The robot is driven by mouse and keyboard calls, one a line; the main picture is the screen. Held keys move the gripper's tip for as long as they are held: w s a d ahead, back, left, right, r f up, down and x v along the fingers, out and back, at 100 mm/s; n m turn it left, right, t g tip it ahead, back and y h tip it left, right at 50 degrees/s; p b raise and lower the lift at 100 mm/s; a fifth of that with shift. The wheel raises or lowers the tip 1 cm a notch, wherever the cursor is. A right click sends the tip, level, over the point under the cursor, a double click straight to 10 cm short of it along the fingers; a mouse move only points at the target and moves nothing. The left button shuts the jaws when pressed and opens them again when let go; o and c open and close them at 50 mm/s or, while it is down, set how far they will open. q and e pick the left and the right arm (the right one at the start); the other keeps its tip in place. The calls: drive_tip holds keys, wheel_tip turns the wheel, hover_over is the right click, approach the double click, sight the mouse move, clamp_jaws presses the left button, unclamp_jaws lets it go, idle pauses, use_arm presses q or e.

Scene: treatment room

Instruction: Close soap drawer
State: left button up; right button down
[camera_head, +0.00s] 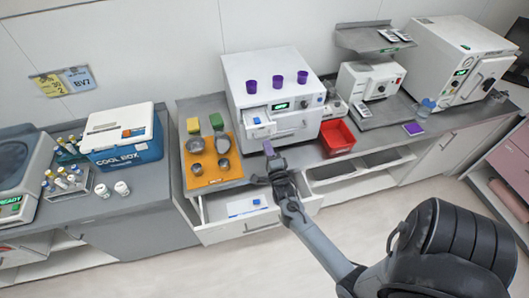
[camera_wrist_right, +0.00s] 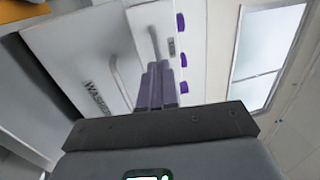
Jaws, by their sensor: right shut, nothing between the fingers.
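The white washer (camera_head: 240,82) stands on the counter with several purple cups on top. Its small soap drawer (camera_head: 263,131) is at the front upper left and sticks out, with a bit of blue visible inside. My right gripper (camera_head: 268,149) is just in front of and below the soap drawer, its purple fingers together and empty. In the right wrist view the shut fingers (camera_wrist_right: 157,84) point at the washer front (camera_wrist_right: 85,50); a gap or contact with the drawer cannot be told. My left gripper is not in view.
An orange tray (camera_head: 235,172) with bowls and sponges lies left of the gripper. A red bin (camera_head: 337,134) stands to the right. Below, a counter drawer (camera_head: 215,233) stands open under my forearm. A cool box (camera_head: 122,137) is farther left.

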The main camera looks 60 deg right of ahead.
sight(260, 127)
drive_tip(key=shift+w+d, duration=0.4)
drive_tip(key=b+x, duration=0.2)
drive_tip(key=x, duration=0.1)
drive_tip(key=f+b+x, duration=0.1)
drive_tip(key=b+x, duration=0.1)
drive_tip(key=x, duration=0.1)
drive_tip(key=f+b+x, duration=0.1)
drive_tip(key=b+x, duration=0.1)
drive_tip(key=x, duration=0.2)
drive_tip(key=shift+w+d+b, duration=0.1)
drive_tip(key=shift+d+b, duration=0.2)
drive_tip(key=shift+a, duration=0.1)
